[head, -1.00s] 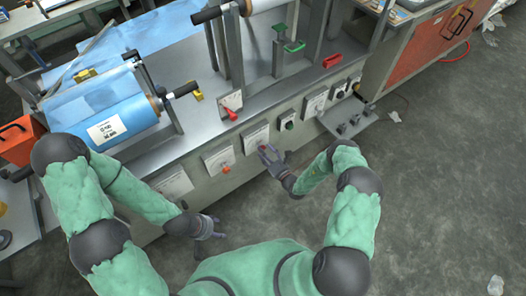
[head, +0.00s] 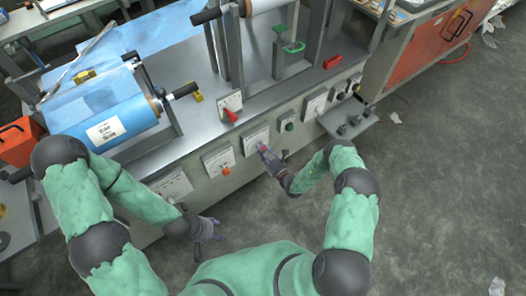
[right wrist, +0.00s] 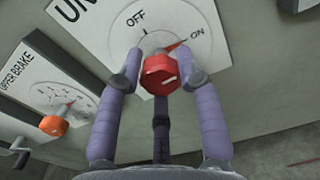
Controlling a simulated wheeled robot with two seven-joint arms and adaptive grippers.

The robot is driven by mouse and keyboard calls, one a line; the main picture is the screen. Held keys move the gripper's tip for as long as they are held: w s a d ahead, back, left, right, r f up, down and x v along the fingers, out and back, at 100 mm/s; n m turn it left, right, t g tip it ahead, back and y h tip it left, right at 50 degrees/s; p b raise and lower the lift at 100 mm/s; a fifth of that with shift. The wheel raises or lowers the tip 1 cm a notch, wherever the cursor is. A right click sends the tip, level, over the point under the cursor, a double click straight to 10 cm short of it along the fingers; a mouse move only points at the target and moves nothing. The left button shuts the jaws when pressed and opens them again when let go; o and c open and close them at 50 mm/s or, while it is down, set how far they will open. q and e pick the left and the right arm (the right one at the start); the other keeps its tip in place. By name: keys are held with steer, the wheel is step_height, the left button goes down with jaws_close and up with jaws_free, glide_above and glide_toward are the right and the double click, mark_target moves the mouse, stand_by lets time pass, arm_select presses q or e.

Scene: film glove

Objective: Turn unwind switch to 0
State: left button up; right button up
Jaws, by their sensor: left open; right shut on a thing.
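The unwind switch is a red knob (right wrist: 159,72) on a round white dial marked OFF and ON. Its red pointer is directed up and right, toward ON. A label beginning "UN" (right wrist: 85,8) is cut off at the top. My right gripper (right wrist: 160,80) is shut on the knob, with a fingertip on either side of it; in the head view the right gripper (head: 268,155) is at the front panel and largely hides the knob. My left gripper (head: 214,229) is open and empty, low in front of the machine.
An orange upper brake knob (right wrist: 54,125) is left of the switch. A small shelf (head: 348,124) juts out at right. A blue film roll (head: 108,122) lies on top. The floor is mostly clear.

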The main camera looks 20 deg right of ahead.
steer(key=shift+r+n, duration=0.1)
steer(key=shift+n, duration=0.2)
steer(key=n+p, duration=0.1)
steer(key=n, duration=0.7)
steer(key=shift+n+p, duration=0.3)
steer(key=n, duration=0.4)
steer(key=shift+p, duration=0.3)
steer(key=shift+a+n, duration=0.15)
steer(key=shift+n, duration=2.05)
steer(key=shift+a, duration=0.1)
steer(key=o, duration=1.1)
steer(key=shift+o, duration=0.2)
